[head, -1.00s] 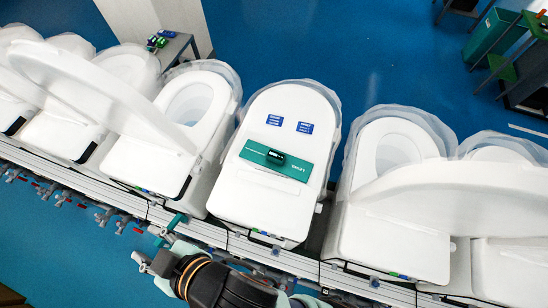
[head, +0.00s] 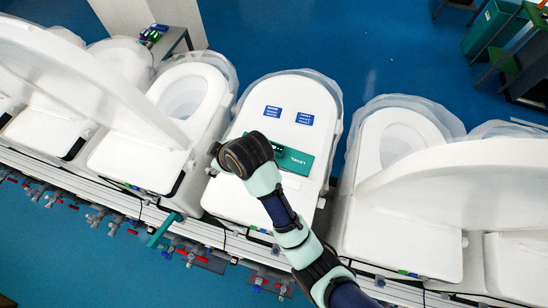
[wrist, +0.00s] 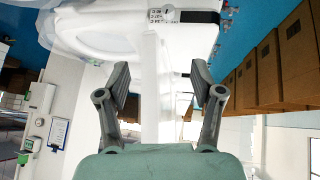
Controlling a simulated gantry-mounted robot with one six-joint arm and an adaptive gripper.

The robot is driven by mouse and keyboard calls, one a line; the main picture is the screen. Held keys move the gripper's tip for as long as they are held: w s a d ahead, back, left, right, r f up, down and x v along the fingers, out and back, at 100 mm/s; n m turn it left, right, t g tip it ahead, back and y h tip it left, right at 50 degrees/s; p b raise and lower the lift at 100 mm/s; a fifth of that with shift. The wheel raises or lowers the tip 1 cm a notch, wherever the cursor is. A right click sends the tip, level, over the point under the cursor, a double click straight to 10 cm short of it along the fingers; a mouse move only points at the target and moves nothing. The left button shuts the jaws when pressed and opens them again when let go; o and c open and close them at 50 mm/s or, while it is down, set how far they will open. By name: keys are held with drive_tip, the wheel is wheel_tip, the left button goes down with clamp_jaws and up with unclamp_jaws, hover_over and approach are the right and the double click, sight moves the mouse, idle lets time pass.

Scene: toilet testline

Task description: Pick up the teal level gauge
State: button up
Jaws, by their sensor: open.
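A flat teal plate marked LEVEL (head: 295,160) lies on the closed white lid of the middle toilet (head: 262,108) in the head view. My arm covers its left part, and only a sliver of the dark device on it shows. My gripper (wrist: 154,82) is open and empty in the wrist view, its two dark fingers wide apart. Behind the gap between them is a white toilet part, and its distance is unclear. The teal plate does not show in the wrist view. In the head view my wrist is over the middle toilet's lid, and the fingers are mostly hidden.
Two blue labels (head: 273,111) (head: 305,118) lie on the same lid. Toilets with raised lids stand close on the left (head: 130,110) and right (head: 440,195). A metal rail with clamps runs along the front.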

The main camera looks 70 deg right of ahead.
drive_tip(key=s+d+f+g+b, duration=0.2)
drive_tip(key=s+d+f, duration=0.2)
drive_tip(key=d+f, duration=0.45)
drive_tip(key=y+b, duration=0.1)
drive_tip(key=y, duration=0.1)
approach(275, 148)
drive_tip(key=shift+w+d+f+g, duration=0.1)
drive_tip(key=shift+w+f+g, duration=0.1)
drive_tip(key=shift+w+f, duration=0.3)
drive_tip(key=shift+w+d+f+g, duration=0.1)
drive_tip(key=shift+w+f+g, duration=0.1)
drive_tip(key=shift+f, duration=0.55)
drive_tip(key=x, duration=0.8)
drive_tip(key=shift+w+a+r, duration=0.1)
clamp_jaws()
